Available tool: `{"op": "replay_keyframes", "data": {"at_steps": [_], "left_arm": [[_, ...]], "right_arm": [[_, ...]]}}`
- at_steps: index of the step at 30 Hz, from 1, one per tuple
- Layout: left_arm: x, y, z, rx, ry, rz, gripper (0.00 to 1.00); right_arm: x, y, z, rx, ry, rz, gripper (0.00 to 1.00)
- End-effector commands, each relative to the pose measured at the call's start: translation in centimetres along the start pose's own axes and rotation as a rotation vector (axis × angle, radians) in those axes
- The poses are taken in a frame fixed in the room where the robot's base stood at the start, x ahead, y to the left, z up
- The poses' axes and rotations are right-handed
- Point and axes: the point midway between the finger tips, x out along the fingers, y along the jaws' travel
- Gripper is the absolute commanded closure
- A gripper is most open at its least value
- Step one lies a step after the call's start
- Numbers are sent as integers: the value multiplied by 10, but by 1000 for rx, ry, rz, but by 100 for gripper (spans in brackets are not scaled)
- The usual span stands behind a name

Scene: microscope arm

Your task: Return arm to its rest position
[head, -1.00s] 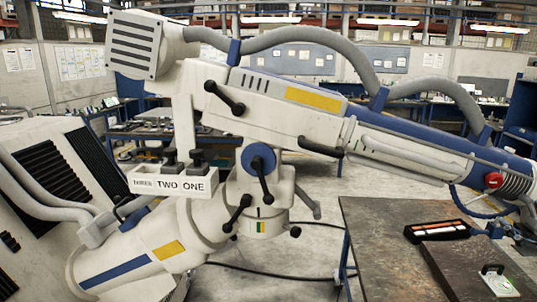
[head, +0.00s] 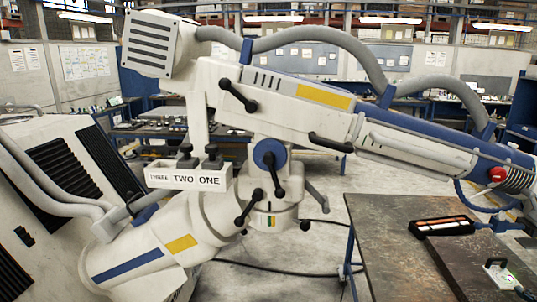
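The microscope arm (head: 325,97) is a long white and blue boom in the head view. It slopes down from a grey-vented box (head: 152,42) at upper left to a red knob (head: 497,174) at right. A grey hose loops over its top. It sits on a pivot with a blue round cap and black lever (head: 270,156), above a thick white base (head: 165,245). A black handle (head: 331,142) sticks out from its side. A small tray labelled THREE, TWO, ONE (head: 188,178) stands left of the pivot. Neither of my grippers shows.
A brown-topped table (head: 385,240) stands at lower right, bearing an orange and black device (head: 442,226) and a small metal-and-green item (head: 499,275). A white cabinet with black vents (head: 65,180) fills the left. Workbenches line the back. Grey floor shows between.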

Motion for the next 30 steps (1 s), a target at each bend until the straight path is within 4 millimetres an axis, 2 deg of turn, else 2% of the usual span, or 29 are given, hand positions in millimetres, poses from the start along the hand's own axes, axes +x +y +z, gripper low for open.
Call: {"op": "replay_keyframes", "data": {"at_steps": [1,2,5,6,9,12,18,28,30], "left_arm": [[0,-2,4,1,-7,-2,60],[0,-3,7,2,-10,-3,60],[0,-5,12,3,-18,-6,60],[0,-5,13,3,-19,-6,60],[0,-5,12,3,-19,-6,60],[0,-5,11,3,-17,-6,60],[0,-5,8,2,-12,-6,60],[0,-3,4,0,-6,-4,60],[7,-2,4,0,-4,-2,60]], "right_arm": [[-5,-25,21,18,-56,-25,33],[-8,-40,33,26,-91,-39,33],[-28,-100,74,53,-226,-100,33],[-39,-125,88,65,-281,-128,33],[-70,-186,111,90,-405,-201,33],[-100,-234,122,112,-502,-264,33],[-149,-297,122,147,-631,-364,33],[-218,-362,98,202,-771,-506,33],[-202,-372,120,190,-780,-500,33]]}}
